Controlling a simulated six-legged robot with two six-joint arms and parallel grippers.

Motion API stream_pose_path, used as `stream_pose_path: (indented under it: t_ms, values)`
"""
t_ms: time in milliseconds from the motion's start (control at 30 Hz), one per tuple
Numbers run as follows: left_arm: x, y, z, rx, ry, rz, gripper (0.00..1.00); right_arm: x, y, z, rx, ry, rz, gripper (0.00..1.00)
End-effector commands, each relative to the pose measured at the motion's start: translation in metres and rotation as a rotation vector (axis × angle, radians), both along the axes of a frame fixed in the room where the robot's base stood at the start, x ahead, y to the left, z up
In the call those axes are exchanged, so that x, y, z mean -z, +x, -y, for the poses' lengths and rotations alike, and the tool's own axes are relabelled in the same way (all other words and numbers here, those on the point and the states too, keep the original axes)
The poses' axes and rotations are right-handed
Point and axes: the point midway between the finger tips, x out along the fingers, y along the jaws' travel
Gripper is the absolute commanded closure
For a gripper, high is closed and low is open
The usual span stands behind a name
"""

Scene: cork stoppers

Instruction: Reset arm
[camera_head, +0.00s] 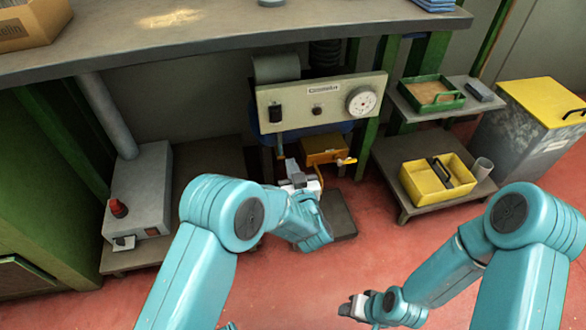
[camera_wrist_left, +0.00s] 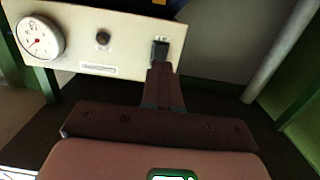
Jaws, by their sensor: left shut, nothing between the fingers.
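My left gripper (camera_head: 290,170) is shut and empty, in front of and below the left part of a cream control panel (camera_head: 300,100). In the left wrist view, its closed dark brown fingers (camera_wrist_left: 163,82) point at the panel and overlap the lower edge of the black switch (camera_wrist_left: 161,50); I cannot tell if they touch it. The panel also carries a dark knob (camera_head: 317,111) and a round white dial (camera_head: 361,101). My right gripper (camera_head: 352,308) is low over the red floor, apart from everything; its jaws are too small to read.
A grey workbench (camera_head: 230,32) overhangs the panel. An orange-yellow part with a lever (camera_head: 335,163) sits below it. A grey box with a red knob (camera_head: 140,195) stands left. Shelves at right hold a green tray (camera_head: 450,103) and yellow tray (camera_head: 410,184). Red floor is clear in front.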

Motion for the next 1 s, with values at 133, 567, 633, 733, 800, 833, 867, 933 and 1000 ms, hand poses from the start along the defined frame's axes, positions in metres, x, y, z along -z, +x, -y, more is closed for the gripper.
stream_pose_path:
  t_ms: [133,567,633,733,800,833,867,933,1000]
  values:
    - [0.000,0.001,-0.001,-0.001,0.000,0.000,1.00,0.000,0.000,0.000,0.000,0.000,0.000,0.57]
    - [0.001,0.003,-0.004,-0.005,0.000,-0.001,1.00,0.000,0.000,0.000,0.000,0.000,0.000,0.57]
    - [0.004,0.006,-0.018,-0.029,-0.001,-0.007,1.00,0.000,0.000,0.000,0.000,0.000,0.000,0.57]
    - [0.007,0.014,-0.066,-0.113,-0.008,-0.017,1.00,0.000,0.000,0.000,0.000,0.000,0.000,0.57]
    - [0.019,0.009,-0.118,-0.177,0.002,-0.058,1.00,0.000,0.000,0.000,0.000,0.000,0.000,0.57]
    - [0.029,0.003,-0.141,-0.187,0.008,-0.095,1.00,0.000,0.000,0.000,0.000,0.000,0.000,0.57]
    - [0.043,-0.006,-0.161,-0.179,0.005,-0.150,1.00,0.000,0.000,0.000,0.000,0.000,0.000,0.57]
    - [0.083,-0.037,-0.191,-0.118,-0.051,-0.309,1.00,0.000,0.000,0.000,0.000,0.000,0.000,0.57]
    - [0.122,-0.078,-0.198,-0.031,-0.147,-0.483,1.00,0.000,0.000,0.000,0.000,0.000,0.000,0.57]
